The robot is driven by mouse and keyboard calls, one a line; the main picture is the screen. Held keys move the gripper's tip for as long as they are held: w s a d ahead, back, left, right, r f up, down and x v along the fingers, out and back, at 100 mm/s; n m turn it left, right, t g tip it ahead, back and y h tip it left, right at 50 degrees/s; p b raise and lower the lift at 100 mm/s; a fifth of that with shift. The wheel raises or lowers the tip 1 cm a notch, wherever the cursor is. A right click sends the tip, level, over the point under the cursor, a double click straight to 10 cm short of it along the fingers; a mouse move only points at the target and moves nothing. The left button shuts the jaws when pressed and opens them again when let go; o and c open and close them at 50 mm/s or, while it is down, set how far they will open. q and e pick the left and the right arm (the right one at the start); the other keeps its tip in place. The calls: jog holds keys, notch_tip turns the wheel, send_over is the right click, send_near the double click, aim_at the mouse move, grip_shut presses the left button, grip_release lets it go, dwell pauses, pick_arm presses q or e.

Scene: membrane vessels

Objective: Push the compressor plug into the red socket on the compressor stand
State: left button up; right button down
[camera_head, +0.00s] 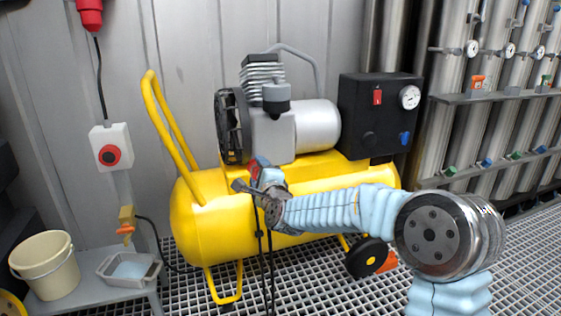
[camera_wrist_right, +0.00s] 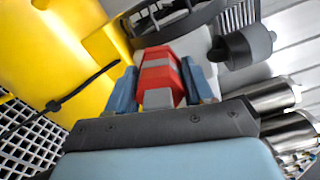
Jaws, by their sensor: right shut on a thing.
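My right gripper (camera_head: 257,183) is in front of the yellow compressor, shut on the compressor plug. The plug (camera_wrist_right: 160,72) is red with grey parts and sits between the two blue-grey fingers in the right wrist view. In the head view only a small red part of the plug (camera_head: 256,164) shows. Dark cable hangs below the gripper. A white box with a round red, dark-centred socket (camera_head: 110,155) is on a post at the left, well apart from the plug. My left gripper is not in view.
The yellow compressor (camera_head: 215,222) with its upright handle (camera_head: 158,120) stands behind my right arm. A bench (camera_head: 95,285) at the lower left bears a cream bucket (camera_head: 45,262) and a grey tray (camera_head: 128,268). A red connector (camera_head: 90,12) hangs above the box on a cable. Steel vessels (camera_head: 500,130) stand at right.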

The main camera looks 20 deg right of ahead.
jog(key=s+a+r+m+p, duration=0.1)
jog(key=a+p, duration=0.5)
jog(key=a, duration=3.4)
jog(key=shift+s+a+r+m+p, duration=0.25)
jog(key=shift+r+m, duration=0.25)
jog(key=shift+m, duration=0.4)
jog(key=shift+w+d, duration=0.1)
